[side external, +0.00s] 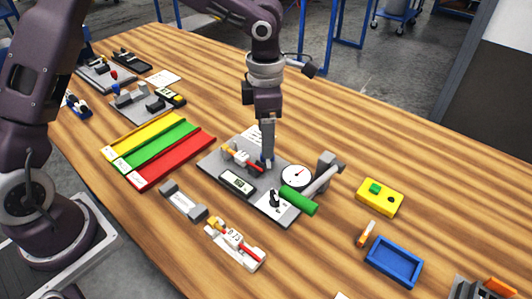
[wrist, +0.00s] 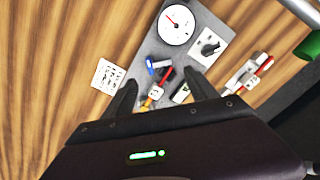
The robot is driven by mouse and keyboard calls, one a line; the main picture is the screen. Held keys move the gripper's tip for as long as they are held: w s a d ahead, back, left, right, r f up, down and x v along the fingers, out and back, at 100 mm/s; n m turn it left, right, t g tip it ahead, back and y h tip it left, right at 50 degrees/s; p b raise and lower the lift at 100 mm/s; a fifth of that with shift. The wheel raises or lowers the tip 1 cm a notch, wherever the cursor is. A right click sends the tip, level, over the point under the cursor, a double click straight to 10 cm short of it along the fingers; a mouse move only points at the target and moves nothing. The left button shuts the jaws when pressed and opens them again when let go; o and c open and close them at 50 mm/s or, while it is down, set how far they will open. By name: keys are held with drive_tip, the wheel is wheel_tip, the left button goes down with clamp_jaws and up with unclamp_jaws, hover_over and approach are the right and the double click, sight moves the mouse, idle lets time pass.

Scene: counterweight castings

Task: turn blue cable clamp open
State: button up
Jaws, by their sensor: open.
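The blue cable clamp (wrist: 157,64) is a small blue piece with a white part, on a grey panel (wrist: 150,46). In the side external view it shows only as a bit of blue (side external: 262,161) beside my fingertips, mostly hidden by them. My gripper (side external: 267,157) points down just over the panel. In the wrist view my gripper (wrist: 158,78) has its fingers apart, with the clamp a little beyond and between the tips. I cannot tell whether a finger touches it. How far the clamp is turned is unclear.
A white, red and yellow part (side external: 240,156) lies close beside my fingers. The panel also carries a round gauge (side external: 296,176), a black knob (side external: 274,198) and a display (side external: 237,182).

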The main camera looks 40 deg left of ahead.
sight(268, 161)
wheel_tip(268, 161, down, 7)
drive_tip(key=shift+r, duration=0.15)
drive_tip(key=shift+c, duration=0.2)
drive_tip(key=c, duration=1.4)
drive_tip(key=shift+o, duration=0.4)
drive_tip(key=n, duration=0.3)
drive_tip(key=shift+w+d, duration=0.15)
drive_tip(key=shift+d, duration=0.05)
drive_tip(key=o, duration=1.4)
drive_tip(key=shift+c, duration=0.2)
wheel_tip(268, 161, up, 7)
drive_tip(key=shift+r, duration=0.1)
